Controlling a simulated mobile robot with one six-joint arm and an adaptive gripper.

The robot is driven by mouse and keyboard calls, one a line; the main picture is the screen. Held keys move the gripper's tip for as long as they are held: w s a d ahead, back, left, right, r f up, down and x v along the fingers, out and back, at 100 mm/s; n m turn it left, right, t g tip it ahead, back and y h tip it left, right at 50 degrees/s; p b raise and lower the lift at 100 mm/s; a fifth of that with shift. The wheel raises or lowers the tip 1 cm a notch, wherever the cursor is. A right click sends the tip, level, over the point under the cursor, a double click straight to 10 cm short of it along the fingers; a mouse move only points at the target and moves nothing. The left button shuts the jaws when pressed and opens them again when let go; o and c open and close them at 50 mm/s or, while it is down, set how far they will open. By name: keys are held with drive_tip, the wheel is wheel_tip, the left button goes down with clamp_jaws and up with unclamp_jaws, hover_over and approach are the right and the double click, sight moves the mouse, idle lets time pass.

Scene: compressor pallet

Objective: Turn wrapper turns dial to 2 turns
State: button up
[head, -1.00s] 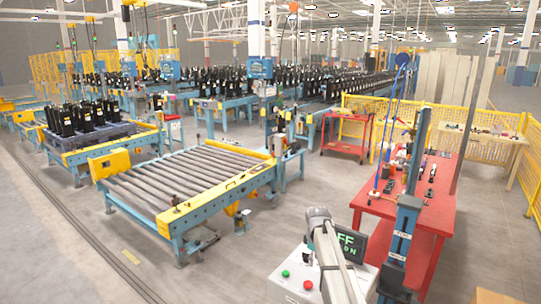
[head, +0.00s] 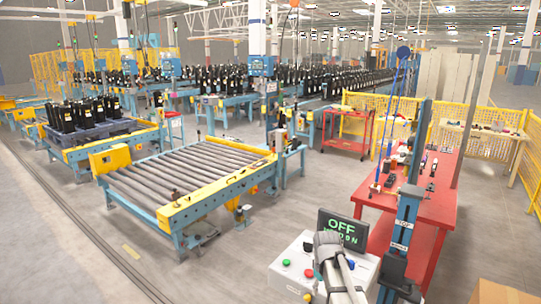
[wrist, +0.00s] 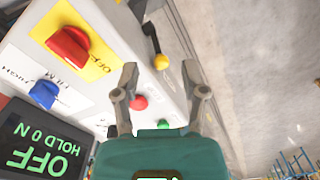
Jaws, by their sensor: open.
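The wrapper's white control panel (head: 298,260) stands at the bottom of the head view, partly covered by my arm. The wrist view shows a red knob (wrist: 68,48) on a yellow OFF plate and a blue knob (wrist: 44,94) by a FILM label. A red button (wrist: 139,102) shows between the fingers and a green button (wrist: 163,124) below it. No label reading turns is legible, so I cannot tell which control is the turns dial. My gripper (wrist: 160,78) is open and empty over the panel's edge, apart from both knobs.
A dark display (wrist: 42,143) reads OFF and HOLD in green beside the panel; it also shows in the head view (head: 343,231). A red bench (head: 433,222) and roller conveyor (head: 180,180) stand nearby.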

drive_tip(key=s+f+m+b, duration=0.2)
drive_tip(key=s, duration=0.5)
drive_tip(key=s+f+m+b, duration=0.2)
drive_tip(key=s+f+m, duration=0.1)
drive_tip(key=s, duration=0.4)
drive_tip(key=shift+s+m, duration=0.3)
drive_tip(key=shift+s, duration=0.1)
